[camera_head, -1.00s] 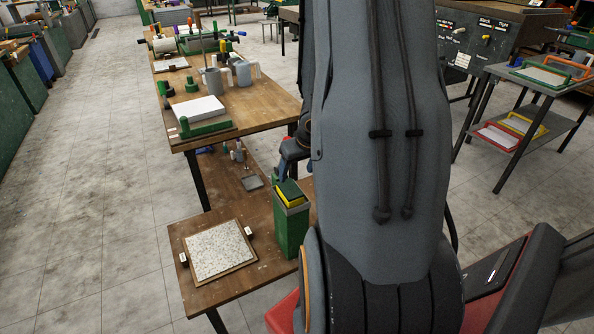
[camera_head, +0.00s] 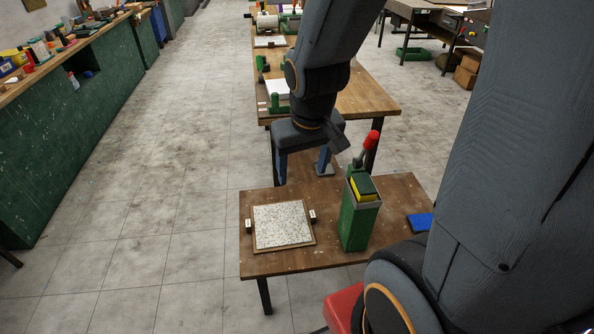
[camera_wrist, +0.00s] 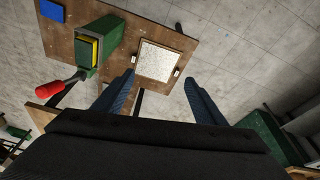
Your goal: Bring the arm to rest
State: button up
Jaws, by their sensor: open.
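My arm reaches in from the upper right in the head view. My gripper (camera_head: 303,168) hangs pointing down, open and empty, over the far edge of the low wooden table (camera_head: 270,262). In the wrist view my gripper (camera_wrist: 160,82) shows its two dark blue fingers spread wide with nothing between them. A speckled mosaic sheet (camera_head: 281,226) lies on a wooden board on the table, beyond the fingertips in the wrist view (camera_wrist: 158,60). The gripper appears apart from the sheet.
A green box (camera_head: 355,225) with a yellow and green block in its top stands right of the sheet. A red-handled tool (camera_head: 370,142) rises behind it. A blue pad (camera_head: 420,222) lies at the table's right. A longer workbench (camera_head: 370,95) stands behind. The floor left is clear.

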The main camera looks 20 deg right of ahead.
jog(key=shift+s+a+r, duration=0.1)
jog(key=shift+s+a, duration=0.15)
jog(key=shift+a, duration=0.25)
jog(key=shift+s+a+r, duration=0.1)
jog(key=shift+s+a, duration=0.1)
jog(key=shift+a, duration=0.25)
notch_tip(320, 180, down, 12)
jog(key=g+b, duration=0.1)
jog(key=b, duration=0.9)
jog(key=shift+w, duration=0.3)
